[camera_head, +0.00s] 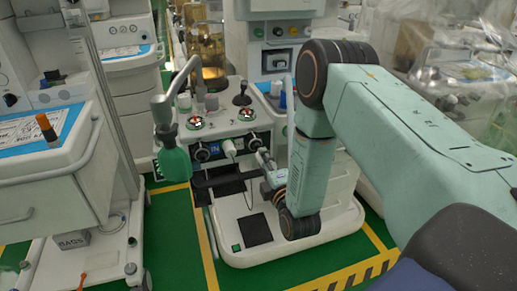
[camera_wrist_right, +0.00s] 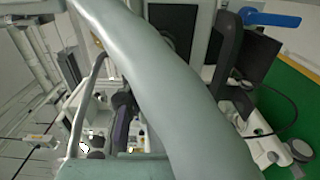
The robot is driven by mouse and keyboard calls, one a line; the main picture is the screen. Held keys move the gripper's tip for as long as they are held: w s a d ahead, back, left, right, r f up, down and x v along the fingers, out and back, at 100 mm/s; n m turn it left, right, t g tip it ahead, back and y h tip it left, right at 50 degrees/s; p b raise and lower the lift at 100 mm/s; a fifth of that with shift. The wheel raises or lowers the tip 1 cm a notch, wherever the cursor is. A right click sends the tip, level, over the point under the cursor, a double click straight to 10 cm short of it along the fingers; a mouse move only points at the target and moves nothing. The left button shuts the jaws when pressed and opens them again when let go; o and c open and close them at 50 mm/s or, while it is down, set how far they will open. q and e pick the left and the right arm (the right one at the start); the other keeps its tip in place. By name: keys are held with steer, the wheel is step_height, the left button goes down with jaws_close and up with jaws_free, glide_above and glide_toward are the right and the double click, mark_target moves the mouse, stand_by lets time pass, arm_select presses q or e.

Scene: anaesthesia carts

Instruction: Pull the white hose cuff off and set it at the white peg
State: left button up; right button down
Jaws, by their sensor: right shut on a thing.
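My right gripper (camera_head: 263,158) is low at the front of the middle cart, just below and right of its dark round ports. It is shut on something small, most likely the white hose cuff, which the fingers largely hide. A white fitting (camera_head: 229,148) sticks out between the ports, left of the gripper and apart from it; I cannot tell whether it is the white peg. In the right wrist view a thick grey-green tube-like shape crosses close to the camera and hides much of the grip. My left gripper is not in view.
The cart's white base (camera_head: 275,246) has black pads. A drawer cart (camera_head: 50,185) stands at left. Plastic-covered equipment (camera_head: 455,75) is at right. Green floor shows between them.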

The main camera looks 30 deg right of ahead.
steer(key=shift+s+a, duration=0.15)
steer(key=shift+s, duration=0.4)
steer(key=shift+s, duration=0.1)
steer(key=shift+a, duration=0.2)
steer(key=s+a+r+n+y, duration=0.2)
steer(key=s+a+n+y, duration=0.2)
steer(key=s+a+y, duration=0.2)
steer(key=s+a+r+n+g+y, duration=0.1)
steer(key=s+a+r+n+y, duration=0.2)
steer(key=s+a+y, duration=0.3)
steer(key=a+n+y, duration=0.1)
steer(key=a, duration=0.3)
steer(key=shift+s+a+r+n+g, duration=0.15)
steer(key=shift+s+a+n+g, duration=0.15)
steer(key=shift+s+a, duration=0.05)
